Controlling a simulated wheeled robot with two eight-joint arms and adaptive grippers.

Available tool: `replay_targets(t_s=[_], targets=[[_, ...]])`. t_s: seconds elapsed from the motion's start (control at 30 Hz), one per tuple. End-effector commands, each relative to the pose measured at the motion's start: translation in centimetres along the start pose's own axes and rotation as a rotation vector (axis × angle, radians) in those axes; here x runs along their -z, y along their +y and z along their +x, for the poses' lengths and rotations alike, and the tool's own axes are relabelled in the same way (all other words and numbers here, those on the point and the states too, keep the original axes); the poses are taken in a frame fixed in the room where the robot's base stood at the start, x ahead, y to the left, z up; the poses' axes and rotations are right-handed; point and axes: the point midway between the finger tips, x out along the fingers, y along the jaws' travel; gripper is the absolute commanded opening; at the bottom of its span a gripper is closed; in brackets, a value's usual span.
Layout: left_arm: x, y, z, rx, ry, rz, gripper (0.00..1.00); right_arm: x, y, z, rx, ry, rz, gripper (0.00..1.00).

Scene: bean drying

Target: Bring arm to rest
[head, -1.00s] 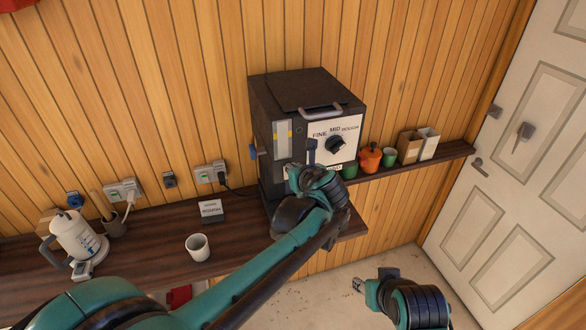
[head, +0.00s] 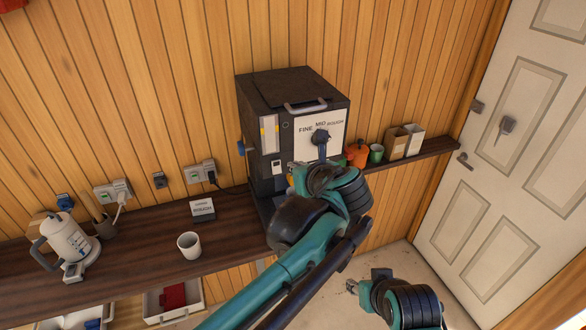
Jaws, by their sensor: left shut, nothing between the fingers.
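My left arm reaches up from the bottom, and its gripper (head: 293,176) is in front of the lower front of the black grinder. It is shut and empty, partly hidden by its own wrist. The black grinder (head: 262,135) stands on the shelf against the wall, with a white panel marked FINE, MID and ROUGH and a dark knob. My right gripper (head: 353,287) is low at the right over the floor, apart from everything; its fingers are too small to judge.
A white cup (head: 189,245) and a small sign (head: 202,209) stand on the dark wooden shelf (head: 140,262). A white kettle (head: 68,239) is at the left. An orange pot (head: 357,153) and a green cup (head: 376,153) stand right of the grinder. A door (head: 510,150) is at the right.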

Motion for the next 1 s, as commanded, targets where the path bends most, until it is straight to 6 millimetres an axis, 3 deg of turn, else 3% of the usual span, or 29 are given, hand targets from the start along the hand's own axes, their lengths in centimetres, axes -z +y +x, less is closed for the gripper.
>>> replay_targets(t_s=[0.4, 0.53, 0.67, 0.8, 1.0], targets=[[0.1, 0.1, 0.1, -0.001, 0.001, -0.004, 0.0, 0.0, 0.0, 0.1, 0.0, 0.0, 0.0, 0.4], [2.2, 2.0, 1.3, -0.014, 0.031, -0.105, 0.0, -1.0, 0.0, 1.5, 0.0, 0.0, 0.0, 0.4], [7.8, 6.8, 4.0, -0.055, 0.109, -0.398, 0.0, -3.5, 0.0, 4.9, 0.0, 0.0, 0.0, 0.4], [15.9, 12.9, 6.8, -0.131, 0.206, -0.847, 0.0, -6.7, 0.0, 9.3, 0.0, 0.0, 0.0, 0.4], [27.7, 19.7, 9.2, -0.278, 0.301, -1.513, 0.0, -10.8, 0.0, 15.1, 0.0, 0.0, 0.0, 0.4]])
